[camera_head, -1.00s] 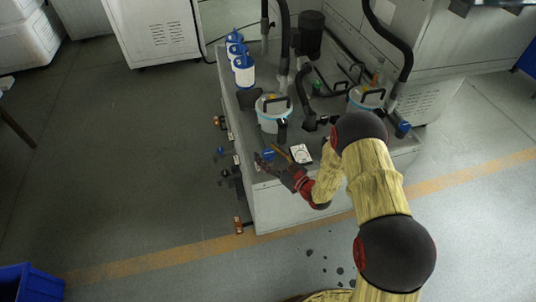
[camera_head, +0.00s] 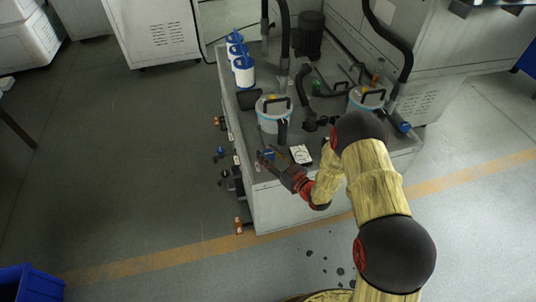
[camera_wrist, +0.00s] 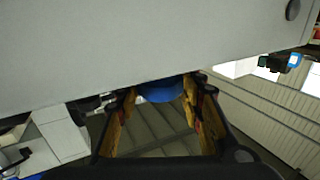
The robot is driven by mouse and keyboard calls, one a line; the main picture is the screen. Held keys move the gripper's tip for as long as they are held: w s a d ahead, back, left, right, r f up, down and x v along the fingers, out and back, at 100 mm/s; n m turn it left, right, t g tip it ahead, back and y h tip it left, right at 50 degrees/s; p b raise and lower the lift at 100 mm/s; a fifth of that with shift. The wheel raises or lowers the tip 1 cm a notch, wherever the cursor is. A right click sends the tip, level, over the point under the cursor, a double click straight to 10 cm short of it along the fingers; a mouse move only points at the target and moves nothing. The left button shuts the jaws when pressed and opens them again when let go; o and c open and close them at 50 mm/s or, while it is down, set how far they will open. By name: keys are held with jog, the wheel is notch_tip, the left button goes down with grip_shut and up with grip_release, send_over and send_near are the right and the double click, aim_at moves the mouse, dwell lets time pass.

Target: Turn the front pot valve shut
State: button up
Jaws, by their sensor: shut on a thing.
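The near pot (camera_head: 272,121) is a whitish pail with a light blue band and a dark handle, standing on the grey machine top. A small blue valve handle (camera_head: 268,154) sits in front of it, near the machine's front edge. My gripper (camera_head: 270,159) reaches it from the lower right, with its fingers around the blue part. In the wrist view, the blue handle (camera_wrist: 160,92) lies between the yellow-lined fingers of my gripper (camera_wrist: 159,101). A pale panel hides its upper part, so I cannot read its turn angle.
A second pot (camera_head: 366,98) stands to the right, with another blue handle (camera_head: 403,127) near it. A white card (camera_head: 300,154) lies right of my gripper. Blue-topped canisters (camera_head: 243,72) stand at the back left. Dark hoses rise behind the pots. The floor at left is open.

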jog(key=shift+m+t+h, duration=0.3)
jog(key=m+t+h, duration=0.1)
jog(key=h, duration=0.1)
jog(key=m+t+h, duration=0.1)
jog(key=m+h, duration=0.1)
jog(key=shift+s+a+m+t+h, duration=0.1)
jog(key=shift+a+m+t+h, duration=0.1)
jog(key=shift+m+t+h, duration=0.15)
jog(key=m+h, duration=0.2)
jog(key=h, duration=0.1)
jog(key=m+t+h, duration=0.1)
jog(key=m+h, duration=0.1)
jog(key=h, duration=0.2)
jog(key=shift+t, duration=0.25)
jog(key=m+g+h, duration=0.1)
jog(key=m+h, duration=0.1)
jog(key=h, duration=0.2)
jog(key=m+g+h, duration=0.1)
jog(key=m+h, duration=0.2)
jog(key=h, duration=0.1)
jog(key=shift+d+m, duration=0.1)
jog(key=shift+m, duration=0.25)
jog(key=shift+d+m+g+h, duration=0.1)
jog(key=shift+m+g+h, duration=1.85)
jog(key=shift+h, duration=0.6)
jog(key=o, duration=1.2)
